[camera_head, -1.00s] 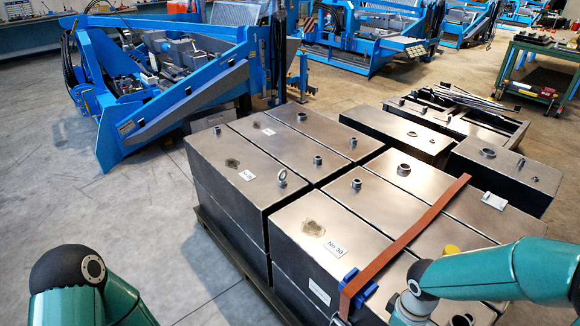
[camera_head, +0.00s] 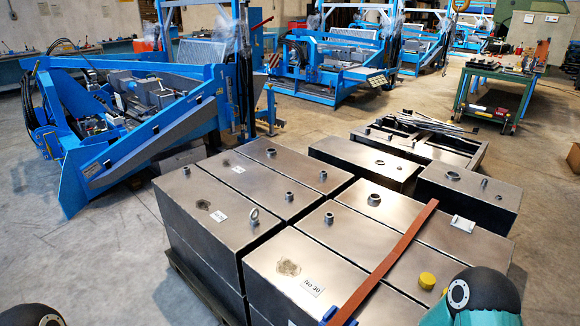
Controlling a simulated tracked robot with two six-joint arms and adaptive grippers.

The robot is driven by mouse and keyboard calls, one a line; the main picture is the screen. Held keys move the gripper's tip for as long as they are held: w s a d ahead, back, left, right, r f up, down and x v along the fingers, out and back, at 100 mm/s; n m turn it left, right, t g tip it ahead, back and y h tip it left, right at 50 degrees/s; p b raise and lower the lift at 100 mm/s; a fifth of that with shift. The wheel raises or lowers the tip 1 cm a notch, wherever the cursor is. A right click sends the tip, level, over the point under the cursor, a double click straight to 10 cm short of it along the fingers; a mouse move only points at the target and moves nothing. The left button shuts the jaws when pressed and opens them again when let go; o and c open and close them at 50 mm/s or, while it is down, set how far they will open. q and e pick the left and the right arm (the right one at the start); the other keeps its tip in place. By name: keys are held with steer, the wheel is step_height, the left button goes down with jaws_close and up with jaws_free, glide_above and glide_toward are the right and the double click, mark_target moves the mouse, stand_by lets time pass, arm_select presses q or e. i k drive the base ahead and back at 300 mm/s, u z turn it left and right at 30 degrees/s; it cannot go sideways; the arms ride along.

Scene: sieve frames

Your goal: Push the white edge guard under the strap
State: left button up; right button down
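An orange-brown strap (camera_head: 388,264) runs diagonally over the tops of the dark metal boxes, from the back right to the front edge. A blue edge guard (camera_head: 338,317) sits at the strap's near end, partly cut off by the bottom of the picture. A small pale piece (camera_head: 463,224), which looks like the white edge guard, lies on a box top to the right of the strap, apart from it. Only parts of my arms show in the bottom corners. Both my grippers are out of view.
The stacked metal boxes (camera_head: 345,238) stand on a pallet, with raised fittings, a lifting eye (camera_head: 254,217) and a yellow cap (camera_head: 427,281) on top. More boxes (camera_head: 468,197) stand behind. Blue machinery (camera_head: 160,130) is at the back left. The floor at left is clear.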

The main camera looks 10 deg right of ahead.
mark_target(458, 222)
steer(key=u, duration=1.25)
steer(key=i, duration=0.1)
steer(key=z, duration=2.7)
steer(key=k, duration=1)
steer(key=z, duration=1.1)
steer(key=i, duration=2.15)
steer(key=u, duration=0.05)
